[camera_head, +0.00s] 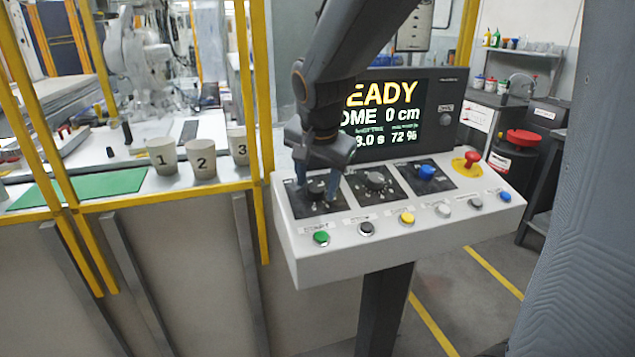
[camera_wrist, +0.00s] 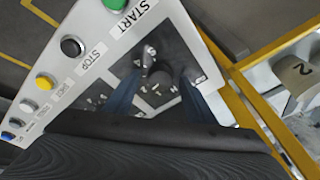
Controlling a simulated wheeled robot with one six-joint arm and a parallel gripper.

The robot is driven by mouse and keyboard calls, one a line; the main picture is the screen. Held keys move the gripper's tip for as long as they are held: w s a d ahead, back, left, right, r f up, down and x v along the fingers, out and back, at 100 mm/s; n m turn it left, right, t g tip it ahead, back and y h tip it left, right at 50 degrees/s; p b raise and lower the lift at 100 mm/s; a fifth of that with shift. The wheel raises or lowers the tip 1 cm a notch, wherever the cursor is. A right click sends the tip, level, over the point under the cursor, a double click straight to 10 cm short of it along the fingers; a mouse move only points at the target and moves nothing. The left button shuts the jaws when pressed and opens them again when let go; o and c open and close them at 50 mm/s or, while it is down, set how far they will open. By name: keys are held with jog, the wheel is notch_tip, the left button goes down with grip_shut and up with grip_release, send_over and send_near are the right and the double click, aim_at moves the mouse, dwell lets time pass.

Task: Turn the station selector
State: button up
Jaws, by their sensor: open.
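A white control panel (camera_head: 400,243) on a dark post carries two black rotary knobs on dark square plates. My gripper (camera_head: 316,197) is over the left knob (camera_head: 316,186), its two blue fingers open, one on each side of it. The second knob (camera_head: 375,180) is just to the right. The labels by both knobs are too small to read, so I cannot tell which is the station selector. In the wrist view, a knob (camera_wrist: 158,77) shows between the fingertips of my gripper (camera_wrist: 158,84). I cannot tell whether the fingers touch it.
A blue knob (camera_head: 427,172) and a red mushroom button (camera_head: 472,158) are farther right. Green (camera_head: 321,238), black, yellow and other buttons line the front edge. A screen (camera_head: 385,115) stands behind. Numbered cups (camera_head: 201,158) and yellow posts are at the left.

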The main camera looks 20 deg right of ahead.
jog(key=v, duration=0.7)
jog(key=shift+r+b, duration=0.3)
jog(key=shift+b, duration=0.1)
jog(key=shift+s, duration=0.2)
